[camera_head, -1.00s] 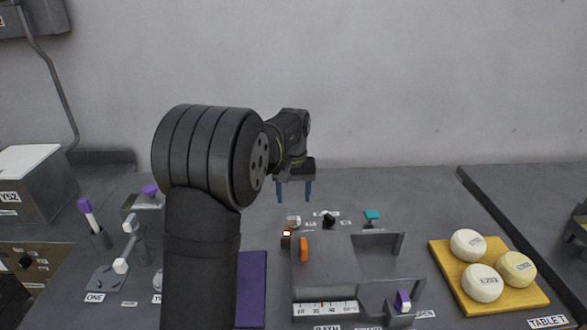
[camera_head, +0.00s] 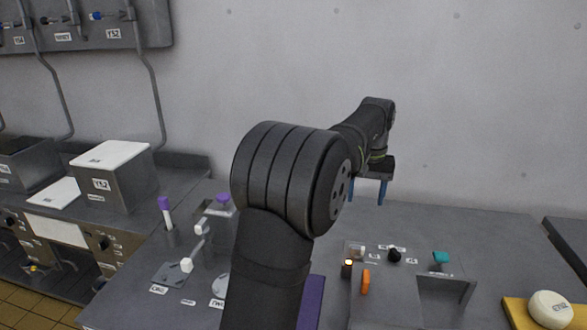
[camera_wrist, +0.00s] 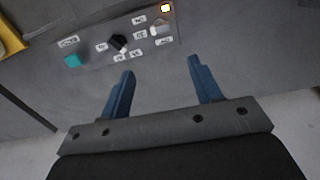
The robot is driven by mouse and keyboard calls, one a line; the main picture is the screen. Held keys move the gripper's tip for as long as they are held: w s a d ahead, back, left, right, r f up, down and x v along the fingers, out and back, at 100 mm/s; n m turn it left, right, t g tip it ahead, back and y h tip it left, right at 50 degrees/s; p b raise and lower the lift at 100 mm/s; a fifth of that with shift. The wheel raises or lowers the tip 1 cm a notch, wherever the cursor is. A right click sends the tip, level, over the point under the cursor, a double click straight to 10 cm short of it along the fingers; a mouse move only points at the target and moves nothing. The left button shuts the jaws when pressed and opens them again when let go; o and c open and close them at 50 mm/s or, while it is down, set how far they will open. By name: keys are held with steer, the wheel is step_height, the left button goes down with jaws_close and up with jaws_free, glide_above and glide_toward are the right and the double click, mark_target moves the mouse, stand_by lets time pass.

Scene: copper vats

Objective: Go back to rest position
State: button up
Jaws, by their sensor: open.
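My gripper (camera_head: 367,190) has two blue fingers and hangs in the air above the back of the grey bench (camera_head: 420,220). In the wrist view its fingers (camera_wrist: 160,85) are spread apart with nothing between them. Below and in front of it is a grey panel with a black knob (camera_head: 394,255), a teal knob (camera_head: 441,258) and a small lit indicator (camera_head: 348,262). The black knob (camera_wrist: 119,42) and the teal knob (camera_wrist: 72,60) also show in the wrist view, apart from the fingers.
An orange handle (camera_head: 365,281) stands on the grey box near the panel. A white cheese (camera_head: 550,309) sits on a yellow board (camera_head: 517,312) at right. A purple-capped tube (camera_head: 165,212) and levers (camera_head: 200,245) stand at left. A vat labelled Y52 (camera_head: 125,185) is behind them.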

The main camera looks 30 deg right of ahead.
mark_target(358, 248)
step_height(358, 248, down, 18)
steer(key=shift+r, duration=0.25)
stand_by(0.5)
